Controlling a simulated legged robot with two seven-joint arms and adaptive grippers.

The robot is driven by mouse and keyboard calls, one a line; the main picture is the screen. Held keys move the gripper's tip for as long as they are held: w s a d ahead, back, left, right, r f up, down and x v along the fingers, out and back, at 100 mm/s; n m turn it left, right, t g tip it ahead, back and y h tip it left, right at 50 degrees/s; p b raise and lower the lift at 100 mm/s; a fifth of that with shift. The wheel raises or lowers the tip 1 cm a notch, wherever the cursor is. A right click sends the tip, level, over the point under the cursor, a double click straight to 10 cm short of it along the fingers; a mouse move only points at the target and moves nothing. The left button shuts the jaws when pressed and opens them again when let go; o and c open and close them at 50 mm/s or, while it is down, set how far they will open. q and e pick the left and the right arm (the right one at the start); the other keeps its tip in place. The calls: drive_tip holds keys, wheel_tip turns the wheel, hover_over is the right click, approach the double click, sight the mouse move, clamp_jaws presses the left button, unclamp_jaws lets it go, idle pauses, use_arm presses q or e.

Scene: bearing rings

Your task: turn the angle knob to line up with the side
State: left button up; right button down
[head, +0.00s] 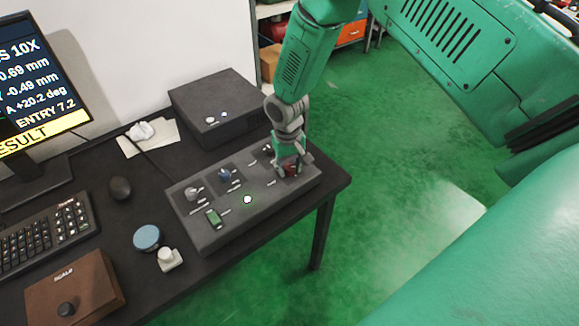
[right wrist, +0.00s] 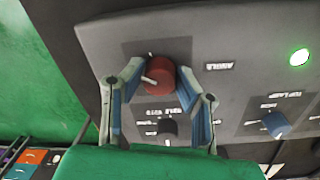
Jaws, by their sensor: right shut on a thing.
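The red angle knob (right wrist: 162,80) sits on the grey control panel (right wrist: 100,38), with an upside-down label "ANGLE" beside it in the right wrist view. A pale pointer line shows on its left side. My right gripper (right wrist: 159,76) has a finger on either side of the knob and is shut on it. In the head view my right gripper (head: 289,163) comes down on the right end of the panel (head: 228,232), and only a little of the red knob (head: 291,170) shows. The monitor (head: 28,80) reads "A +20.2 deg". My left gripper is not in view.
A dark knob (right wrist: 167,130) stands close by, between my fingers' bases, and a blue knob (right wrist: 275,124) is farther right. A green lamp (head: 248,199) is lit on the panel. A dark box (head: 215,105) stands behind. The table's right edge is near.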

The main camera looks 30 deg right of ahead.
sight(287, 167)
drive_tip(key=shift+w+r, duration=0.15)
drive_tip(key=c, duration=1.2)
unclamp_jaws()
drive_tip(key=r, duration=1.1)
drive_tip(key=shift+a+r, duration=0.3)
drive_tip(key=shift+r, duration=0.1)
